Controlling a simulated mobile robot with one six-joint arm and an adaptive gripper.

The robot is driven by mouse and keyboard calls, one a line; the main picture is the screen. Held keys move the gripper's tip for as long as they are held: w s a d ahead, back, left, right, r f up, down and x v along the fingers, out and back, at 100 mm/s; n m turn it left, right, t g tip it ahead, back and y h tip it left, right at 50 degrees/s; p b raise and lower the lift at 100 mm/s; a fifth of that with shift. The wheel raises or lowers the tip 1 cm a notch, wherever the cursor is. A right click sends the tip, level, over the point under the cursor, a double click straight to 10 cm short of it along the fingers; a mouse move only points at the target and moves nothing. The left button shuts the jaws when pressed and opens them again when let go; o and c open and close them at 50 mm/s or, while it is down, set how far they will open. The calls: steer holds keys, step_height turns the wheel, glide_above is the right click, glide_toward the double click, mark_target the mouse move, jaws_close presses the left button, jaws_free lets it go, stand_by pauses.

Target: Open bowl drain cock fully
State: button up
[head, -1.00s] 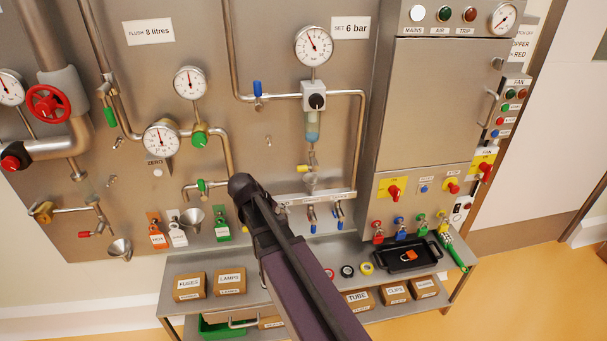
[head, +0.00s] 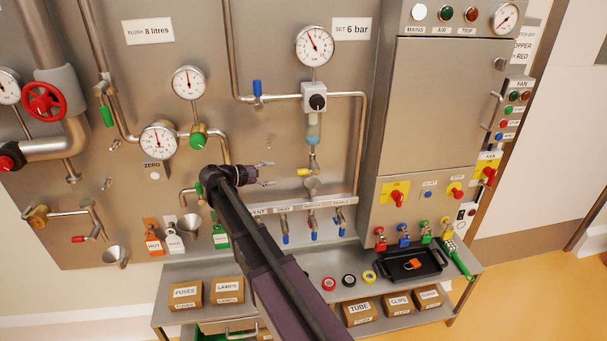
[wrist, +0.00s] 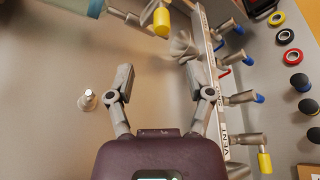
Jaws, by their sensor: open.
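The bowl drain cock with its yellow handle (head: 304,172) sits under the clear filter bowl (head: 313,128), which holds bluish liquid, below the regulator. The handle points left in the head view. In the wrist view the yellow handle (wrist: 161,20) is at the top centre, just beyond my fingertips, with the bowl (wrist: 88,6) at upper left. My gripper (head: 268,173) is open and empty, left of the handle and apart from it. In the wrist view my gripper (wrist: 159,78) has its fingers spread, with bare panel between them.
A small funnel (head: 312,187) lies just below the cock. A labelled rail (head: 331,202) with several blue-handled cocks runs beneath, close to my right finger in the wrist view. A metal stud (wrist: 87,99) projects from the panel. The panel left of the bowl is mostly clear.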

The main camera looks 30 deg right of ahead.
mark_target(307, 171)
steer(key=shift+d, duration=0.1)
steer(key=b+x, duration=0.3)
steer(key=x, duration=1)
steer(key=shift+d+f, duration=0.15)
steer(key=shift+d, duration=0.2)
steer(key=shift+c, duration=0.2)
